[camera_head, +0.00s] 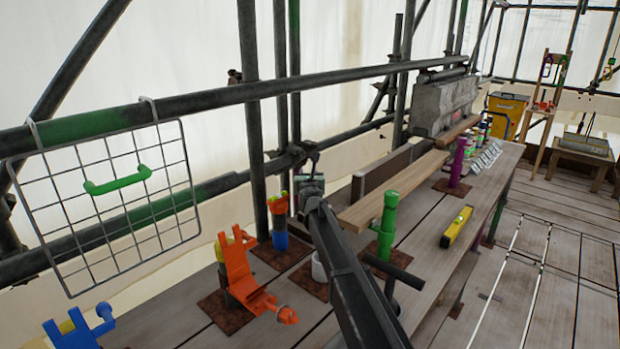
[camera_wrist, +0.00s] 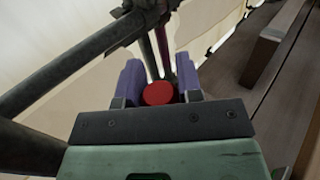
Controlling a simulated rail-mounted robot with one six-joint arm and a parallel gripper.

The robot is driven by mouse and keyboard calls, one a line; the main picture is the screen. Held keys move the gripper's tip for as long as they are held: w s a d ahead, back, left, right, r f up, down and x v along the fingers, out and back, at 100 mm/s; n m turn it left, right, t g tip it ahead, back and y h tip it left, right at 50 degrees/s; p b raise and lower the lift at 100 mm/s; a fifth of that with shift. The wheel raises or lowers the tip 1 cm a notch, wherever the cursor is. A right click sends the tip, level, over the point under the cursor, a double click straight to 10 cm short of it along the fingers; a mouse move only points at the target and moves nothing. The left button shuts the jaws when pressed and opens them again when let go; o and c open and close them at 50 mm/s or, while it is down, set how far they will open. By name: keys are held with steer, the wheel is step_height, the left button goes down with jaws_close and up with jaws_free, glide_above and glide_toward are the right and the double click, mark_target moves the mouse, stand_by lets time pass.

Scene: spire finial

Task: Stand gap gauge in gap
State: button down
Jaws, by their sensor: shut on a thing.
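In the wrist view, my gripper (camera_wrist: 158,90) has its two purple fingers closed on a round red piece (camera_wrist: 158,94). It appears to be the end of the gap gauge; the rest of it is hidden. In the head view, my gripper (camera_head: 311,180) is small, at the far end of my dark arm, near the scaffold poles and above the bench. The held piece cannot be made out there. A dark board (camera_head: 392,172) and a pale board (camera_head: 400,190) lie side by side to the right of the gripper. I cannot tell whether the gap is between them.
Scaffold poles (camera_head: 250,95) stand close by my gripper. A wire grid (camera_head: 105,210) hangs at left. The bench (camera_head: 418,232) holds orange (camera_head: 240,270), green (camera_head: 387,225) and purple (camera_head: 458,160) items, and a yellow level (camera_head: 456,227). A stone block (camera_head: 443,103) stands further back.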

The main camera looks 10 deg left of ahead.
step_height(320, 180, down, 10)
steer(key=b, duration=0.9)
steer(key=shift+r+b, duration=0.15)
steer(key=shift+b, duration=0.15)
stand_by(0.6)
steer(key=c, duration=0.7)
jaws_free()
